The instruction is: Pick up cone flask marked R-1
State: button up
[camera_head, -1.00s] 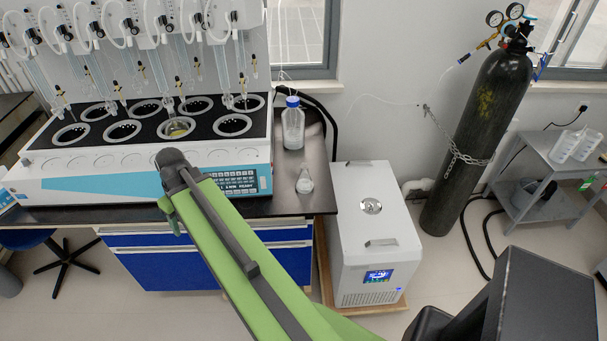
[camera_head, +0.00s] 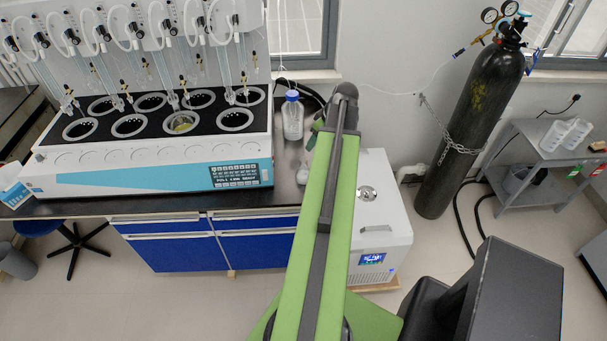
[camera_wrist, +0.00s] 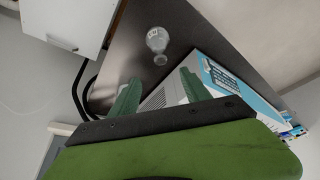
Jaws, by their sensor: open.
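A small clear cone flask (camera_wrist: 157,40) stands on the dark bench top in the wrist view, its narrow neck toward my gripper. Its marking is too small to read. In the head view the flask (camera_head: 302,173) shows at the bench's right end, close beside my arm. My gripper (camera_wrist: 158,77) is open and empty, its two green fingers spread apart. The flask lies ahead of the gap between the fingertips, apart from them.
The white and blue distiller (camera_head: 150,172) stands on the bench left of the flask. A blue-capped bottle (camera_head: 293,118) stands behind the flask. A white chiller box (camera_head: 383,215) is on the floor to the right, partly behind my arm. A chained black gas cylinder (camera_head: 470,130) stands farther right.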

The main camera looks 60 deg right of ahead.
jog(key=b, duration=0.9)
send_over(307, 169)
notch_tip(307, 169, down, 10)
jog(key=shift+f, duration=0.1)
jog(key=b+x, duration=0.4)
jog(key=x, duration=0.1)
jog(key=shift+s+f+b, duration=0.1)
jog(key=shift+f+b, duration=0.05)
jog(key=shift+b, duration=0.25)
grip_shut()
